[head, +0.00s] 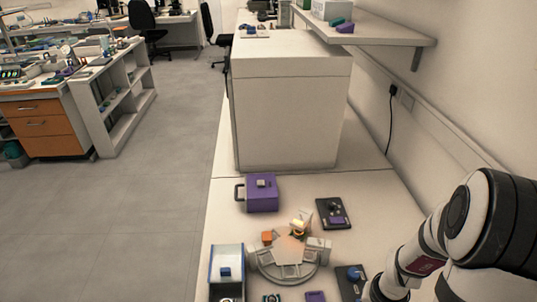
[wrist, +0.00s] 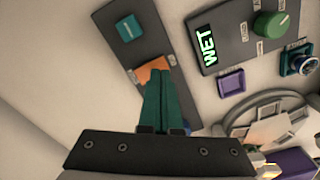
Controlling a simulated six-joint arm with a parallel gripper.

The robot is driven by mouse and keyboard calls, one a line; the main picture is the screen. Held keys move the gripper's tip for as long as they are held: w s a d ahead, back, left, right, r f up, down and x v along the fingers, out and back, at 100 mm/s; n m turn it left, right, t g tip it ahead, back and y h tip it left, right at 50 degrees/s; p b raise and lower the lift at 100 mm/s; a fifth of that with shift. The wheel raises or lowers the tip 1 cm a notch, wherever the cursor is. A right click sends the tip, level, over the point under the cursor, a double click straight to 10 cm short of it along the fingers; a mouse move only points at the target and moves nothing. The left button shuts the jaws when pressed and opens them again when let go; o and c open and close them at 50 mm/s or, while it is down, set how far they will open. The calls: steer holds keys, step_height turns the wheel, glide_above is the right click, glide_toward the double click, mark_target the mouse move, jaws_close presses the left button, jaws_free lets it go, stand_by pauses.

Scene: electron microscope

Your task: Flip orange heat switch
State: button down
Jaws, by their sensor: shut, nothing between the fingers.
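The orange heat switch (wrist: 152,70) is on a dark grey panel (wrist: 140,48) in the wrist view. The panel also carries a teal switch (wrist: 128,28) above it and a blue part, mostly hidden, below. My gripper (wrist: 160,76) has green fingers pressed together with nothing between them. Its tips overlap the lower right edge of the orange switch in the wrist view. I cannot tell whether they touch it. In the head view my arm reaches down to the bottom edge and my fingers do not show.
A dark box with a WET display (wrist: 205,45) and a green knob (wrist: 270,24) lies right of the panel. A purple tray (wrist: 231,82) and a round stage (wrist: 275,118) are nearby. In the head view a purple box (head: 262,193) stands on the bench, with a wall at right.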

step_height(320, 180, up, 5)
steer(key=shift+r, duration=0.15)
stand_by(0.3)
steer(key=s+a+r+y, duration=0.1)
steer(key=s+a+r, duration=0.5)
steer(key=a, duration=0.3)
steer(key=s+a+r, duration=0.5)
steer(key=a+r, duration=0.1)
steer(key=a, duration=0.2)
steer(key=shift+s+a+r+y, duration=0.3)
steer(key=shift+s+a+y, duration=0.05)
steer(key=shift+s+y, duration=0.05)
